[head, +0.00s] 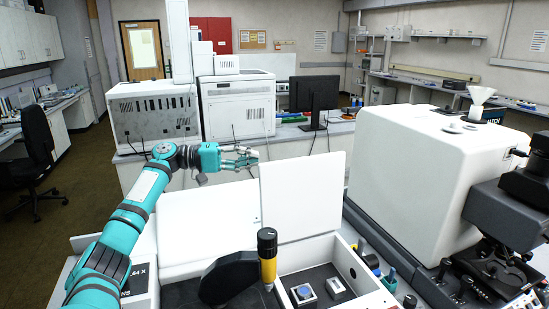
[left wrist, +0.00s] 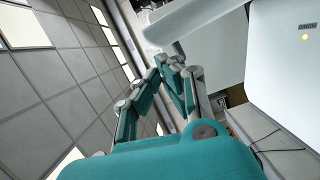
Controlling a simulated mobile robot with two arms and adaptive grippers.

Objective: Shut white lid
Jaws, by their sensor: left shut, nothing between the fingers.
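Two white lid panels stand raised at the back of the white instrument box: a wide left panel (head: 203,228) and a taller right panel (head: 303,196). I cannot tell which of them the task means. Below them the box (head: 352,268) is open. My left gripper (head: 255,155) is shut and empty, just above and behind the top edges of the panels, near where they meet; I see no clear contact. In the left wrist view its fingers (left wrist: 172,66) come together near white surfaces, one a large smooth white panel (left wrist: 286,52). My right gripper is not in view.
A yellow-and-black eyepiece-like part (head: 267,258) and a black part (head: 229,277) rise in front of the panels. A large white housing (head: 420,155) and a black microscope (head: 507,225) stand at the right. Behind is a bench with a monitor (head: 314,93) and white instruments (head: 238,105).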

